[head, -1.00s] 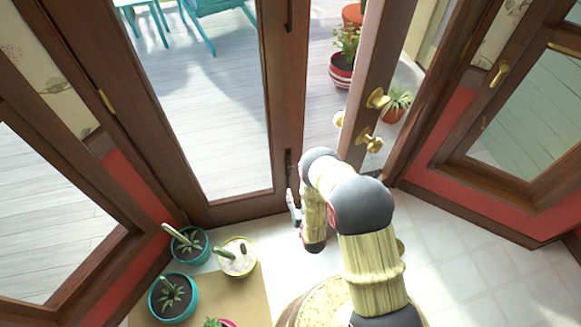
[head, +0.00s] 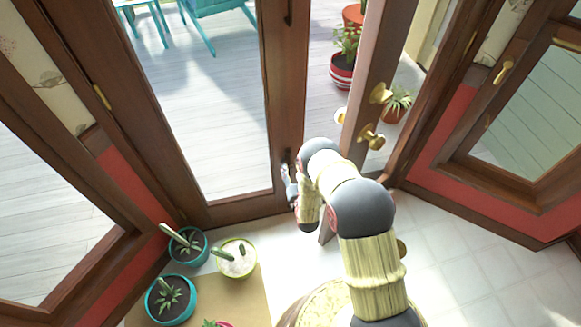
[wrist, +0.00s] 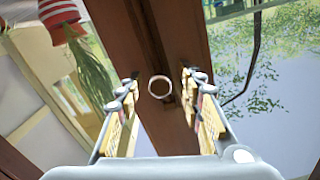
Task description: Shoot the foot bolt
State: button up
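The foot bolt (head: 287,157) is a dark fitting low on the inner stile of the left door leaf (head: 285,90) in the head view. My gripper (head: 288,181) is at that stile, just below the bolt in the picture and partly hidden by my arm. In the wrist view my gripper (wrist: 160,92) is open, one finger on each side of the brown stile (wrist: 150,40). A pale ring (wrist: 160,78) shows between the fingertips, over a small dark part of the stile. Nothing is visibly held, and I cannot tell whether the fingers touch the bolt.
A round woven stool (head: 318,305) is below my arm. Tiled floor is clear at right.

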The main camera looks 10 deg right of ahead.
jog(key=shift+w, duration=0.1)
jog(key=shift+c, duration=1.1)
jog(key=c, duration=0.7)
grip_shut()
